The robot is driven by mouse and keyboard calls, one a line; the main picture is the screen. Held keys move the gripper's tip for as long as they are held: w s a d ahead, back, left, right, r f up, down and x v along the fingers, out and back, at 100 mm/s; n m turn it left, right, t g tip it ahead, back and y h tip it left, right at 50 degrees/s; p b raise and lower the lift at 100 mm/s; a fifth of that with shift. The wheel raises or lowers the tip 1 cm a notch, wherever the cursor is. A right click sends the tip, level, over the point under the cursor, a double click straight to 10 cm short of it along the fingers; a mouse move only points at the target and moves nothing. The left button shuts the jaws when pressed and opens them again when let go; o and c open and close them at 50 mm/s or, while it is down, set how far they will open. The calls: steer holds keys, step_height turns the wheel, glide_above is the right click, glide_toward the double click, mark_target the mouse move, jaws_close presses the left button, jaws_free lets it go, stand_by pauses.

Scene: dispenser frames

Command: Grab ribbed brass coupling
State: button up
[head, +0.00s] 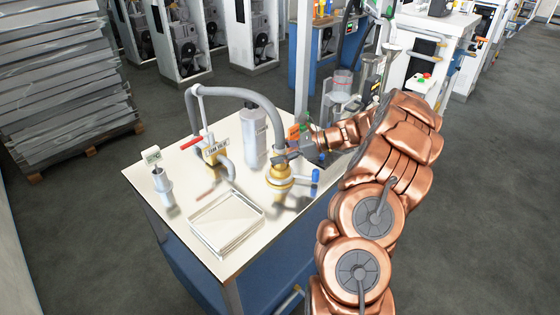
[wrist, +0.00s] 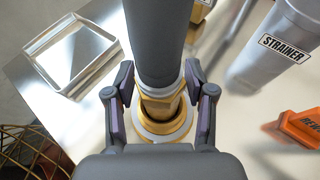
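The ribbed brass coupling (head: 279,174) stands on the pale worktop (head: 147,173), at the end of a grey hose (head: 262,98). In the wrist view the gold coupling (wrist: 160,107) sits directly below the thick hose end, above a round flanged base. My gripper (wrist: 161,80) has one finger on each side of the hose end and coupling, close to them. It also shows beside the coupling in the head view (head: 284,153). I cannot tell whether the pads touch the metal. The hose and my gripper hide part of the coupling.
A grey strainer canister (wrist: 272,48) stands close by, with an orange tag (wrist: 300,127) near it. A valve with a red handle (head: 192,142) and a shallow tray (head: 226,222) are on the left. A blue-tipped fitting (head: 315,176) is right of the coupling.

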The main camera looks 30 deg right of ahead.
jaws_close()
stand_by(0.5)
